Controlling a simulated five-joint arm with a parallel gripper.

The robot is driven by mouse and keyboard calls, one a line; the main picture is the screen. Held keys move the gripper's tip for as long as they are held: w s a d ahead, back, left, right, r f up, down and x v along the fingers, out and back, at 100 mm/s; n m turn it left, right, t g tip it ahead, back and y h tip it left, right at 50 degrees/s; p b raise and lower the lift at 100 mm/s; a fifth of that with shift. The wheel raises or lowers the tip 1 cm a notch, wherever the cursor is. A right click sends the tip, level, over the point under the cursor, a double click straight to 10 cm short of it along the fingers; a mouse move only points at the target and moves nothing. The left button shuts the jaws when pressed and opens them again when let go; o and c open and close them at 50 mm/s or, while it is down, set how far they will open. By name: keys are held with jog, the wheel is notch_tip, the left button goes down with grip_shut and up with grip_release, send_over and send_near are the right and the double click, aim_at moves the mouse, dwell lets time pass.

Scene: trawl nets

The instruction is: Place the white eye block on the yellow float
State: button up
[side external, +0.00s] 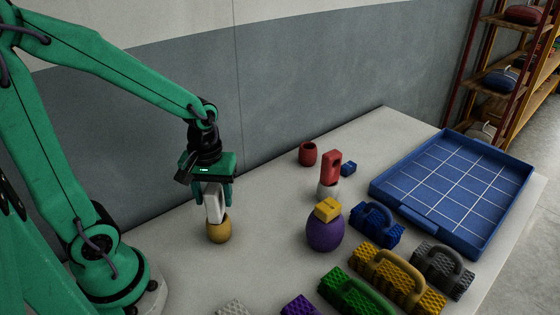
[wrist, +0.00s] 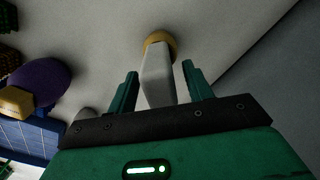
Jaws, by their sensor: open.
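The white eye block (side external: 214,203) stands on top of the yellow float (side external: 219,231), looking nearly upright with a slight tilt. In the wrist view the white block (wrist: 158,78) hides most of the yellow float (wrist: 160,40) beneath it. My gripper (side external: 214,196) is open around the white block. In the wrist view my gripper's two fingers (wrist: 158,82) stand on either side of the block, with gaps showing at both sides.
A purple float (side external: 325,233) with a yellow block (side external: 328,209) on it stands to the right. Behind it a red block (side external: 331,167) sits on a pale float. Several ridged handled pieces lie at front right. A blue gridded tray (side external: 402,205) is at far right.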

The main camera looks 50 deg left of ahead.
notch_tip(320, 180, up, 9)
jog(key=shift+r, duration=0.1)
dwell(0.4)
dwell(0.5)
jog(key=r+m+t, duration=0.1)
jog(key=m, duration=0.1)
jog(key=s+d+r+m+t, duration=0.1)
jog(key=shift+s+d+r+m, duration=0.1)
jog(key=shift+d+m, duration=0.05)
jog(key=shift+m, duration=0.25)
jog(key=m+t, duration=0.1)
jog(key=s+d+r+m+t, duration=0.1)
jog(key=m, duration=0.1)
jog(key=r+m+t, duration=0.1)
jog(key=m, duration=0.1)
jog(key=shift+s+d+r+t, duration=0.2)
jog(key=shift+s+d+t, duration=0.05)
jog(key=shift+s+t, duration=0.05)
dwell(0.8)
